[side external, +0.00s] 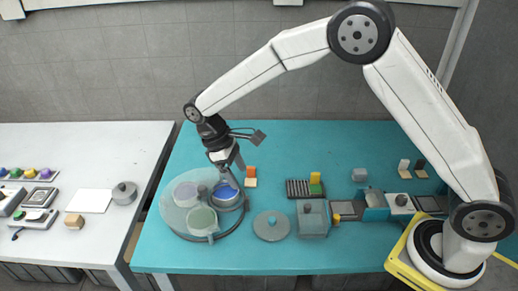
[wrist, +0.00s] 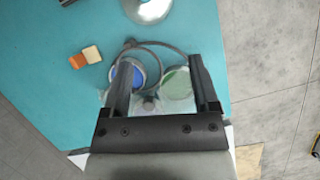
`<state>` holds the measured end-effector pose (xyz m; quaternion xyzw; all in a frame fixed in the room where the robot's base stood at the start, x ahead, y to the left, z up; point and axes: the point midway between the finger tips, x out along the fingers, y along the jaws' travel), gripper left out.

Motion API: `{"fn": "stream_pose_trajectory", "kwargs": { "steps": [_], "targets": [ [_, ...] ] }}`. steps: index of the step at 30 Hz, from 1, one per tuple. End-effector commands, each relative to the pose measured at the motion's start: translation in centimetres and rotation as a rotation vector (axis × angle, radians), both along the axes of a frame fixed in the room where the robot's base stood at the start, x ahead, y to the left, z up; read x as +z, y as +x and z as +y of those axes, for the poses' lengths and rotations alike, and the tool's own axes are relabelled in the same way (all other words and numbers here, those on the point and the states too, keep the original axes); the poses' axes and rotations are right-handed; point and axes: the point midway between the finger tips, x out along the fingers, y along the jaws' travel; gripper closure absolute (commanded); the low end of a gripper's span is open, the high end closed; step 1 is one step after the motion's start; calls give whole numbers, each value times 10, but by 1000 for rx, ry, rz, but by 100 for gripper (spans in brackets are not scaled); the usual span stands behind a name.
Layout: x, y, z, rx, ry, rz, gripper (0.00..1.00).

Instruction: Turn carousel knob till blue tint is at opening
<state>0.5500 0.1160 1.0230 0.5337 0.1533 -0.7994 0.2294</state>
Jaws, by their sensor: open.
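The carousel (side external: 172,214) is a round, clear-looking disc on the teal table, with several coloured pots. The blue tint (side external: 227,194) is at its right side, the green tint (side external: 202,219) at the front, and a lilac one (side external: 185,192) at the back left. A small grey knob (side external: 202,190) stands near the middle. My gripper (side external: 233,172) is open and points down over the back right of the carousel. In the wrist view, the blue tint (wrist: 125,75) lies by the left finger and the green tint (wrist: 177,84) by the right one. A grey knob-like piece (wrist: 148,103) shows between the fingers. I cannot tell which spot is the opening.
A dark curved rail (side external: 240,220) runs around the carousel's right side. A grey round lid (side external: 271,226) and a grey box (side external: 313,218) stand to the right. An orange and cream block (side external: 250,176) sits behind. A white table (side external: 90,150) is at left.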

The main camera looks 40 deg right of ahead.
Motion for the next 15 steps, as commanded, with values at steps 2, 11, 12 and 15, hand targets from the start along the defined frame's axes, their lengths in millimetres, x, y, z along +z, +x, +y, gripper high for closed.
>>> {"fn": "stream_pose_trajectory", "kwargs": {
  "steps": [2,11,12,15],
  "targets": [
    [1,-3,-1,0,0,0,23],
    [2,-5,-1,0,0,0,23],
    [2,-5,-1,0,0,0,23],
    [2,-5,-1,1,0,0,23]
  ]
}}
